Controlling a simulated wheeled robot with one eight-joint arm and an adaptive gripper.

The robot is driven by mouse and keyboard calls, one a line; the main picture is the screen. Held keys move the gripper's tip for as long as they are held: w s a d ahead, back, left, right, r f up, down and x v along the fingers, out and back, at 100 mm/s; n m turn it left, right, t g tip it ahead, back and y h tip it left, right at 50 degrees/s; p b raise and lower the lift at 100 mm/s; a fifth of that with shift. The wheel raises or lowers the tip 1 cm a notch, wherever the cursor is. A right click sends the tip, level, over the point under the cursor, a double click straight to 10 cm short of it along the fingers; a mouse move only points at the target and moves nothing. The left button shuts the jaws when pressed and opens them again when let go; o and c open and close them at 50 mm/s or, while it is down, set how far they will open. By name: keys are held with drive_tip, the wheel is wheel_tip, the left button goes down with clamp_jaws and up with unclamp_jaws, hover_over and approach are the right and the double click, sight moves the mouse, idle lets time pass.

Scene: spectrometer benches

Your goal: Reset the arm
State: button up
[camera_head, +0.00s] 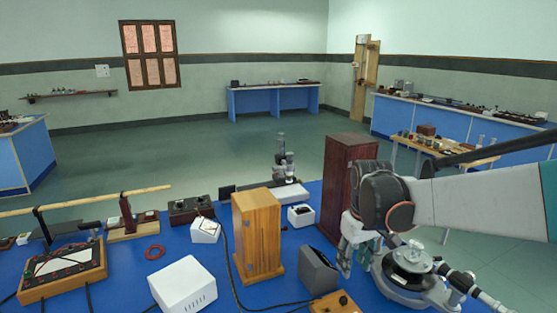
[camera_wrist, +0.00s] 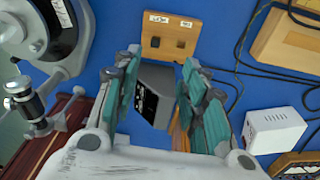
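My gripper (camera_head: 355,260) hangs over the right side of the blue bench (camera_head: 130,265), with its fingers pointing down. In the wrist view my gripper (camera_wrist: 160,62) has its two teal-padded fingers spread apart. No object is clamped between them. A dark grey box (camera_wrist: 155,90) shows in the gap, below the fingers; it also stands on the bench in the head view (camera_head: 318,268). My arm extends in from the right edge of the head view.
A spectrometer (camera_head: 412,265) sits close beside my gripper on the right. A tall dark-red wooden box (camera_head: 347,180) stands behind it, a lighter wooden box (camera_head: 257,235) to the left. A white box (camera_head: 183,287) and cables lie further left. Open floor (camera_head: 200,150) lies beyond.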

drive_tip(key=s+r+m+t, duration=0.2)
drive_tip(key=s+t, duration=0.1)
drive_tip(key=s, duration=0.7)
drive_tip(key=s+r+m+t, duration=0.1)
drive_tip(key=s+r+t, duration=0.1)
drive_tip(key=s, duration=0.8)
drive_tip(key=shift+s+m+t, duration=0.4)
drive_tip(key=shift+t, duration=0.1)
